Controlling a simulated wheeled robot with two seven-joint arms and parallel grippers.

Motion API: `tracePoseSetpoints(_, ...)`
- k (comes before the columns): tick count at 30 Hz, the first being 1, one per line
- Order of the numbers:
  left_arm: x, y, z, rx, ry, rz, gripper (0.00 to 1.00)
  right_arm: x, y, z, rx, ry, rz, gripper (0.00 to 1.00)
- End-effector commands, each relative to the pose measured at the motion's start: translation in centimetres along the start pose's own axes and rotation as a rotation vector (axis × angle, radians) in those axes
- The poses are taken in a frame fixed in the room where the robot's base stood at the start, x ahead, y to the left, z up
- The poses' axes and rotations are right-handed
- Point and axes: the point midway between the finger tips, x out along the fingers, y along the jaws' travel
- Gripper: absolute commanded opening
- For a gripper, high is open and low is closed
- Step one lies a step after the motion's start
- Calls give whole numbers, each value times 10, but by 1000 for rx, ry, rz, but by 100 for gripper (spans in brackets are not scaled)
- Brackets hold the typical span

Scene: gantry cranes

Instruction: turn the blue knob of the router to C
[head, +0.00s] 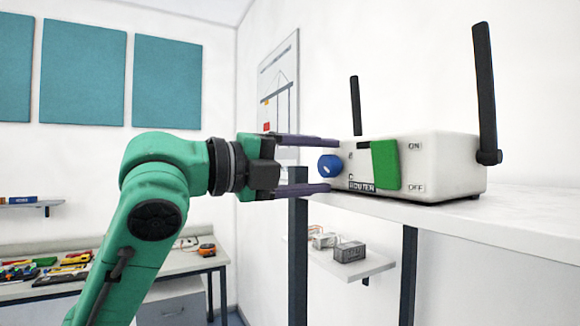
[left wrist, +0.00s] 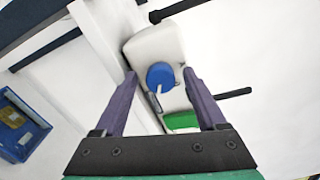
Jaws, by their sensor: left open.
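The white router (head: 430,160) stands on a white shelf, with two black antennas. Its blue knob (head: 330,166) is on the front face at the left, near small letters, of which a C shows below. A green switch (head: 386,164) sits beside the knob, between ON and OFF labels. My left gripper (head: 332,164) is open, its purple fingers above and below the knob in the head view. In the left wrist view the blue knob (left wrist: 160,76) lies between the fingertips, its white pointer mark facing down in the picture. Contact with the knob cannot be told. My right gripper is not in view.
The white shelf (head: 480,219) has dark posts below. A lower shelf (head: 345,262) holds small grey items. A workbench (head: 150,264) with several tools stands at the left. A blue bin (left wrist: 20,125) shows in the left wrist view.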

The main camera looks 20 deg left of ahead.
Motion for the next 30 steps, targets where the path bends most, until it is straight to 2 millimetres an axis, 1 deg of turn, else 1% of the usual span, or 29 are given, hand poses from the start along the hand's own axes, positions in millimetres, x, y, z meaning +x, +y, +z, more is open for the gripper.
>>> tracePoseSetpoints(2, -3, 1, 0, 0, -1, -1, 74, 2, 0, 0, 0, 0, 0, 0)
tracePoseSetpoints(5, -16, 2, 0, 0, -4, -2, 74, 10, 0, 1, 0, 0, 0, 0)
tracePoseSetpoints(8, -40, 5, 0, 2, -6, -3, 74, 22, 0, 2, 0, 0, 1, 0)
tracePoseSetpoints(12, -84, 6, 0, 2, -6, -2, 74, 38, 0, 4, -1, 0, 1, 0)
tracePoseSetpoints(15, -112, 4, -1, 1, -4, -2, 74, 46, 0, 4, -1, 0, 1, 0)
tracePoseSetpoints(18, -132, 3, 0, 0, -3, -2, 74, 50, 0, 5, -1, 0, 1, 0)
tracePoseSetpoints(22, -145, 1, 0, 1, 0, 0, 74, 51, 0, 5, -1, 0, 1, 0)
tracePoseSetpoints(30, -146, 0, 0, 0, 1, 1, 74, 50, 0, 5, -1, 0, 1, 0)
